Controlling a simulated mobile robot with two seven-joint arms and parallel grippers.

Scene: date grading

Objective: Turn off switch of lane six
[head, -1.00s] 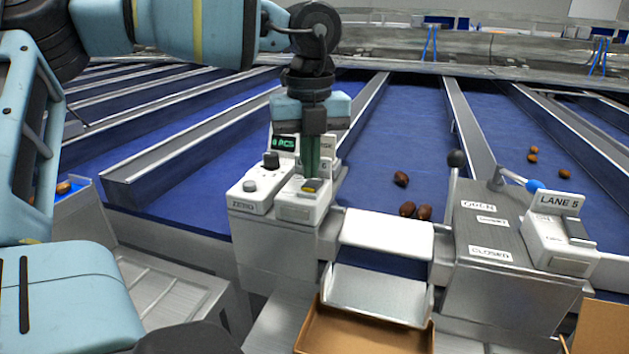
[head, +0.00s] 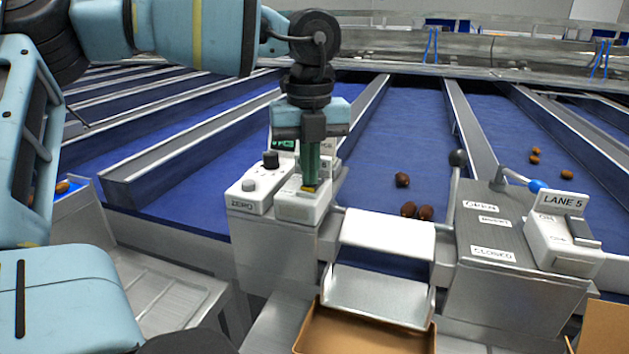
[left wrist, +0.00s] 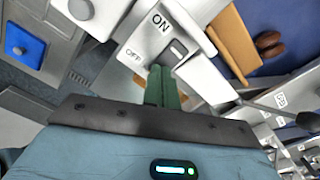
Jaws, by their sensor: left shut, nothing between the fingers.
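The lane six switch is a small white box (head: 303,207) on the grey stand left of the chute in the head view. Its sign is mostly hidden behind my gripper. In the left wrist view the switch box (left wrist: 150,32) shows ON and OFF labels and a grey rocker (left wrist: 178,48). My left gripper (head: 311,186) points straight down with its green fingers shut and empty. In the left wrist view the fingertips (left wrist: 161,72) are beside the OFF label; contact is unclear. My right gripper is out of view.
A white ZERO box with a black knob (head: 250,190) stands close left of the switch. To the right are a white chute flap (head: 387,234), a lever with a black ball (head: 457,158) and the LANE 5 switch (head: 563,240). Dates (head: 402,180) lie on the blue belt.

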